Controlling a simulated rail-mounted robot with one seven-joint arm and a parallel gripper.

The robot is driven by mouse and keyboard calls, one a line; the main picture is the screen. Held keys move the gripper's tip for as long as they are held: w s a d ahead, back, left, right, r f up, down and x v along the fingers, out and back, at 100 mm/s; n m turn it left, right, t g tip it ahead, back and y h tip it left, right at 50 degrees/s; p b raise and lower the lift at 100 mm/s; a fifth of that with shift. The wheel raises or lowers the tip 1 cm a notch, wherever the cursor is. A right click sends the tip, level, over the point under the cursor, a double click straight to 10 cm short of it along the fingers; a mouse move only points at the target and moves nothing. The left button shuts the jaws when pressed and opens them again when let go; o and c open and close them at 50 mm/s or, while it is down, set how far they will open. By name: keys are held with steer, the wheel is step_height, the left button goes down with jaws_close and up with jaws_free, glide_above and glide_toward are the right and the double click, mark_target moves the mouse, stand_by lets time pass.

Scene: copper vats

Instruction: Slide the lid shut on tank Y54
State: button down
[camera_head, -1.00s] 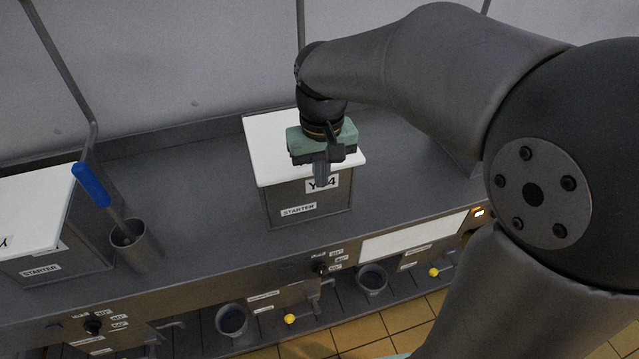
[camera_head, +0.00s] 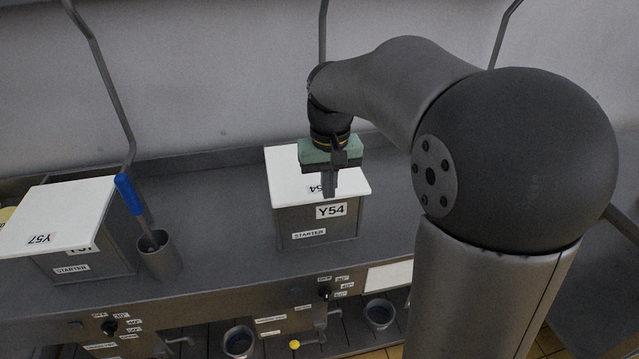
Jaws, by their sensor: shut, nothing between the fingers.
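Tank Y54 (camera_head: 322,222) is a grey box with a "Y54" label and a "STARTER" label on its front, standing on the grey counter. Its white lid (camera_head: 288,182) lies flat over the top and shows no open gap in the part I can see. My gripper (camera_head: 330,190) is shut and empty, pointing down in front of the lid from this view. It hides the middle and back right of the lid. I cannot tell whether the fingertips touch the lid.
Tank Y57 (camera_head: 95,262) with its white lid (camera_head: 60,212) stands at the left. A grey cup (camera_head: 160,258) holding a blue-handled tool (camera_head: 128,195) is beside it. The counter (camera_head: 215,235) between cup and tank Y54 is clear. Pipes rise along the back wall.

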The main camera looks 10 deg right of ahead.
steer(key=w+f+p, duration=0.2)
steer(key=w+f, duration=0.2)
steer(key=f, duration=0.3)
steer(key=shift+d, duration=0.1)
steer(key=shift+w, duration=1.1)
